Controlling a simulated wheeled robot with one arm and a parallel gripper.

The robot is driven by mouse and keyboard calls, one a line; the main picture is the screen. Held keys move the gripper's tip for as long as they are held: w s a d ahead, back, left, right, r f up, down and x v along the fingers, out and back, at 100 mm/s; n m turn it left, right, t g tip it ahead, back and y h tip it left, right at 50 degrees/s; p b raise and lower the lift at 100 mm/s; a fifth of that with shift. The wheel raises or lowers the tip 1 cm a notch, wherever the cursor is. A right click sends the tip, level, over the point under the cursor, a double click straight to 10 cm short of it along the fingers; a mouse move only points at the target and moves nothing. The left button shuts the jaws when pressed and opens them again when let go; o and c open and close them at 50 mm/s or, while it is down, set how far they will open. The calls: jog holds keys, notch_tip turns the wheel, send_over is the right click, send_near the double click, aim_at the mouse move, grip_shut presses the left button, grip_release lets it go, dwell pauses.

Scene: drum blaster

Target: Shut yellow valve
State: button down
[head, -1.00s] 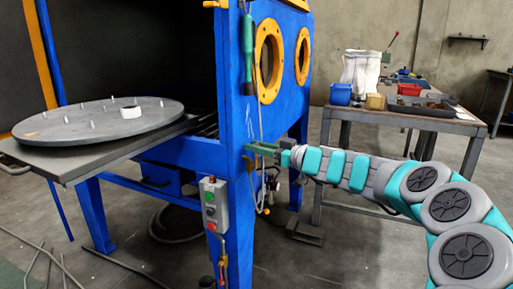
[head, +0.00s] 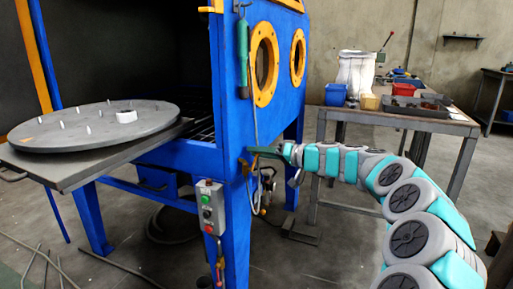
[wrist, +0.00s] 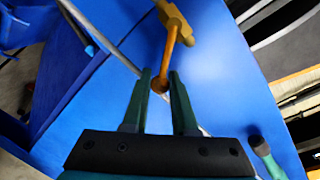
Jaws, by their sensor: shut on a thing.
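The yellow valve (wrist: 174,28) shows in the wrist view on the blue panel. It has a T-shaped top, and a thin stem runs down to a rounded end between my fingertips. My gripper (wrist: 159,82) is shut on that end, one dark green finger on each side. In the head view my gripper (head: 265,153) is at the blue cabinet's (head: 222,150) side, below the yellow round ports. The valve is too small to make out clearly there.
A grey hose (wrist: 105,38) runs across the panel close to my fingers. A control box (head: 209,207) with buttons is on the cabinet's front leg. A round turntable (head: 95,127) sits at left. A workbench (head: 390,116) with bins stands behind my arm.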

jog(key=m, duration=0.1)
jog(key=w+f+m+p, duration=0.1)
jog(key=shift+d+f+m, duration=0.1)
jog(key=shift+d+m, duration=0.1)
jog(key=shift+m, duration=0.1)
jog(key=m+p, duration=0.1)
jog(key=f+m+g+p, duration=0.1)
jog(key=shift+w+f+m, duration=0.1)
jog(key=shift+f+m, duration=0.2)
jog(key=shift+f+m+p, duration=0.35)
jog(key=shift+f+m, duration=0.2)
jog(key=shift+m, duration=0.15)
jog(key=c, duration=0.7)
grip_release()
jog(key=shift+d, duration=0.1)
jog(key=b+v, duration=0.1)
jog(key=v, duration=0.6)
jog(key=shift+d, duration=0.35)
